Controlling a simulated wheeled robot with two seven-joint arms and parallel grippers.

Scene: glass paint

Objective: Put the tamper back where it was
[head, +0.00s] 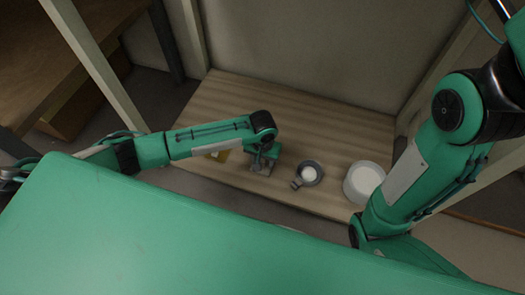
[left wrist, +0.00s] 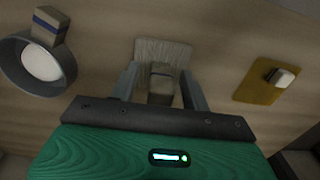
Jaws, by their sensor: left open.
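My left gripper (head: 261,166) is over the wooden board, with its jaws pointing down. In the left wrist view the same gripper (left wrist: 160,86) is open, one finger on each side of a pale block-like piece (left wrist: 161,84), which may be the tamper. That piece stands on a pale square pad (left wrist: 165,48); I cannot tell whether the fingers touch it. A second small block with a blue band (left wrist: 48,27) sits at the rim of a dark round dish (left wrist: 70,66) with white contents. The dish (head: 318,168) is right of the gripper in the head view. My right gripper is out of view.
A yellow mat (left wrist: 250,92) with a small white-and-dark item (left wrist: 281,77) lies to the right in the left wrist view. A white round container (head: 364,181) stands right of the dish in the head view. The back of the board (head: 290,110) is clear.

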